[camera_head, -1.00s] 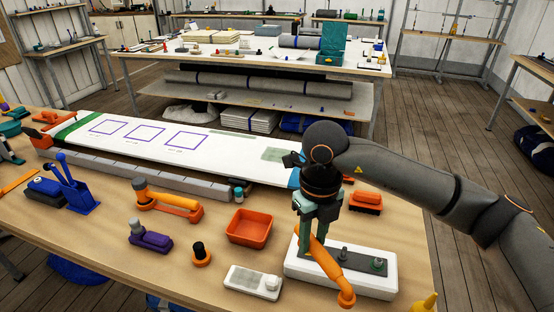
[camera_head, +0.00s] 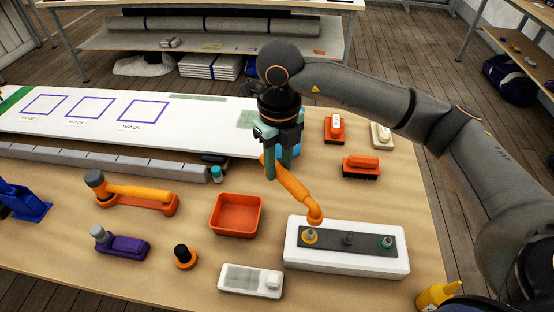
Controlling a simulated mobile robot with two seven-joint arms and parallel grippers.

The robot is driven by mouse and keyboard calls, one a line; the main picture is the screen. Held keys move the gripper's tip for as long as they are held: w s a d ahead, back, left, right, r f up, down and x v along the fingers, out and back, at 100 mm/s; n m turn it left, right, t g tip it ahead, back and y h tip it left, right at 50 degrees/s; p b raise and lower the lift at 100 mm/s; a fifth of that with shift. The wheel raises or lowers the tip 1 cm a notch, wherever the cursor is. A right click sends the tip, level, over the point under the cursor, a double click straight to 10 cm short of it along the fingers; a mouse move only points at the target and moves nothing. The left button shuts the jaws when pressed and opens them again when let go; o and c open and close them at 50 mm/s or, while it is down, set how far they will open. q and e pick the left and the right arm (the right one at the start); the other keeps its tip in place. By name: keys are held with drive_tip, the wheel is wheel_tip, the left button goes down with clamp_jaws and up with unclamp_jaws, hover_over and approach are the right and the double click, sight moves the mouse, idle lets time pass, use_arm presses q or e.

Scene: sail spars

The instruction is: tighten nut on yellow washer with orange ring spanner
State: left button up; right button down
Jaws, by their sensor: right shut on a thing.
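My right gripper (camera_head: 284,168) is shut on the orange ring spanner (camera_head: 293,190), which slants down and right from the fingers. The spanner's lower end is just behind the yellow washer (camera_head: 310,238) in this view; I cannot tell whether it touches anything. The yellow washer, with a grey nut (camera_head: 310,231) on it, is at the left end of a dark strip on a white block (camera_head: 346,264). A bare grey stud (camera_head: 348,238) is mid-strip and a green washer (camera_head: 386,243) with a nut is at the right. My left gripper is out of view.
An orange tray (camera_head: 237,197) stands left of the block. A grey-white box (camera_head: 250,280), a black-knobbed orange piece (camera_head: 185,257) and a purple tool (camera_head: 122,244) lie in front. Orange brushes (camera_head: 361,167) lie behind the block. A yellow bottle (camera_head: 436,295) is at right.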

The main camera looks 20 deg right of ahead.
drive_tip(key=shift+w+f+b, duration=0.15)
drive_tip(key=shift+f+b, duration=0.1)
drive_tip(key=shift+b, duration=0.1)
wheel_tip(320, 180, down, 4)
drive_tip(key=b, duration=0.3)
drive_tip(key=shift+b, duration=0.4)
drive_tip(key=shift+f+b, duration=0.25)
drive_tip(key=shift+b, duration=0.15)
drive_tip(key=shift+f+b, duration=0.65)
drive_tip(key=shift+f, duration=0.25)
idle(0.5)
